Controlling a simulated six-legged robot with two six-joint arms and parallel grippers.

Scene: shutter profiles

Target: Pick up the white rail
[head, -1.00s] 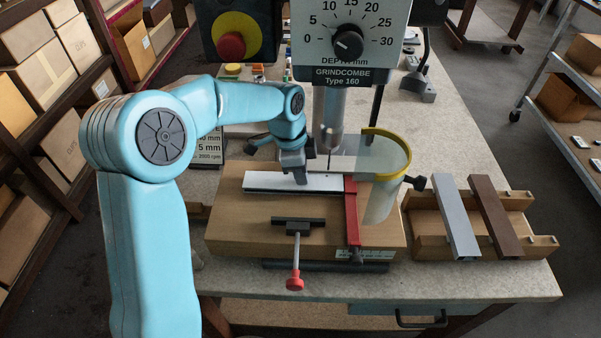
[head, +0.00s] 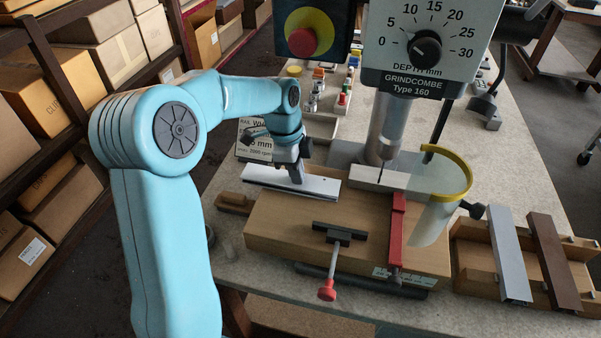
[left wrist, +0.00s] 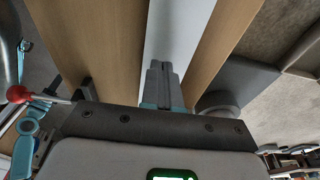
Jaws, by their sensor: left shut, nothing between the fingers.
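The white rail (head: 265,178), with a dark lower edge, lies on the wooden block (head: 290,222) under the drill. Its left end reaches past the block's left edge, and a gap separates its right end from the red stop (head: 394,235). My left gripper (head: 297,181) is shut and empty, its fingertips at the rail's top; whether they touch it I cannot tell. In the left wrist view the shut fingers (left wrist: 165,70) point along the white rail (left wrist: 180,30), with wood on both sides. My right gripper is not in view.
The drill chuck (head: 386,140) and the yellow-rimmed clear guard (head: 440,210) stand right of the gripper. A clamp with a red knob (head: 327,290) is in front. A grey rail (head: 510,255) and a brown rail (head: 555,262) lie in a wooden rack at right.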

